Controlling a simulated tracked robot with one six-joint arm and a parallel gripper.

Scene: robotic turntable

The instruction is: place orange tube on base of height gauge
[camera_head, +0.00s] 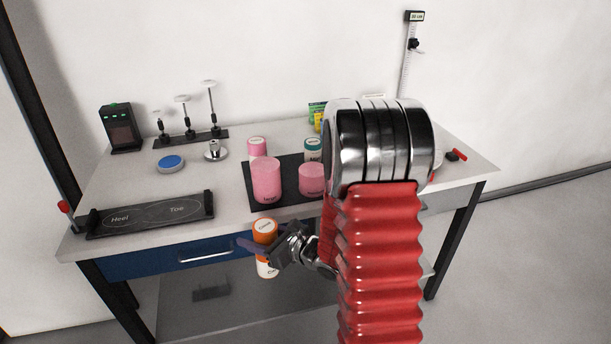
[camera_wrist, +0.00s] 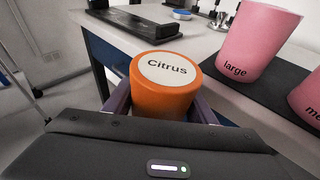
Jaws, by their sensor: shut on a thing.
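The orange tube (camera_head: 265,230) has a round white lid label reading "Citrus" in the wrist view (camera_wrist: 163,72). My gripper (camera_head: 262,248) is shut on its sides, and the tube is upright in front of the table's front edge, apart from the table. The gripper's fingers (camera_wrist: 160,110) also show on both sides of the tube in the wrist view. The height gauge (camera_head: 403,65) rises at the back right of the head view, with a small display on top and a dark slider. Its base is hidden behind my arm.
Pink cups, large (camera_head: 267,180) and smaller (camera_head: 312,179), stand on a dark mat (camera_head: 256,203). A pink-topped tube (camera_head: 257,146) and a teal-lidded tube (camera_head: 313,148) are behind. A Heel/Toe plate (camera_head: 150,213) lies front left. A red-handled item (camera_head: 459,156) lies at right.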

